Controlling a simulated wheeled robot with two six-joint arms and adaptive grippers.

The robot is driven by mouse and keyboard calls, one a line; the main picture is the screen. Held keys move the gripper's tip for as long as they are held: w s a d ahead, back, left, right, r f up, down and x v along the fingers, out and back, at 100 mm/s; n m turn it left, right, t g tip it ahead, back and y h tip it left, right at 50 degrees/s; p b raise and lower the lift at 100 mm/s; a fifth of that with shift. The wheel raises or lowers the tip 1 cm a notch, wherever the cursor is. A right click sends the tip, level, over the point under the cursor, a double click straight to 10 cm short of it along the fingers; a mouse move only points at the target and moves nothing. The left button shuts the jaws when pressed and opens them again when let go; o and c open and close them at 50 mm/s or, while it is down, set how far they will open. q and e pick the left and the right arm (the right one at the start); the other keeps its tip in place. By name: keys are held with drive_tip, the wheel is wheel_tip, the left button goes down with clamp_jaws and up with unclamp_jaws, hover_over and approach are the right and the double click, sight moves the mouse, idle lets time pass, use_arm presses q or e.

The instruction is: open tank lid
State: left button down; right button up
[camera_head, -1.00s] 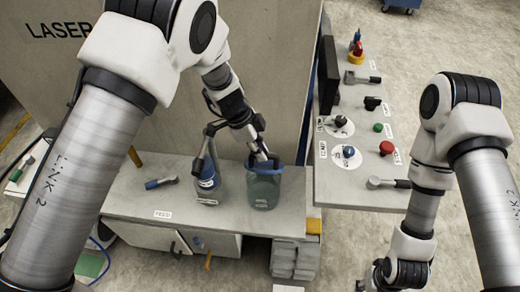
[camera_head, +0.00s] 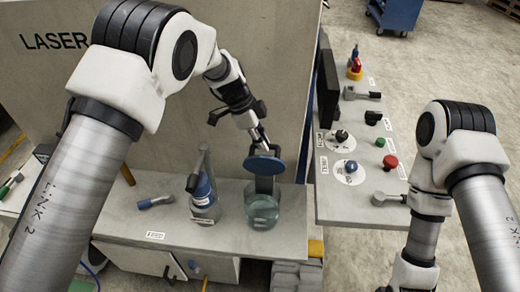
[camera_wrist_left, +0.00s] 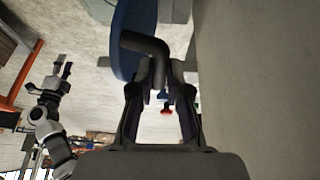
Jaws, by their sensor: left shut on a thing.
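The tank (camera_head: 262,211) is a clear glass vessel with bluish liquid, standing on the bench in the head view. Its round blue lid (camera_head: 264,165) is above the tank's rim, and a grey upright piece shows beneath it. My left gripper (camera_head: 261,144) is at the lid from above. In the left wrist view, the left gripper (camera_wrist_left: 161,92) is shut on the lid's dark bent handle (camera_wrist_left: 155,56), beside the blue lid (camera_wrist_left: 128,35). My right gripper (camera_wrist_left: 61,68) shows at the left of the wrist view with its fingers apart and empty; it is mostly outside the head view.
A blue-ended lever (camera_head: 156,202) is farther left. A control panel (camera_head: 332,206) with knobs and a red button (camera_head: 390,162) is to the right. A tall wall stands behind the bench.

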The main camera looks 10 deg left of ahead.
use_arm(q)
drive_tip(key=shift+w+f, duration=0.15)
drive_tip(key=shift+w, duration=0.2)
drive_tip(key=c, duration=1.1)
unclamp_jaws()
drive_tip(key=shift+d, duration=0.1)
drive_tip(key=shift+c, duration=0.2)
drive_tip(key=shift+d, duration=0.1)
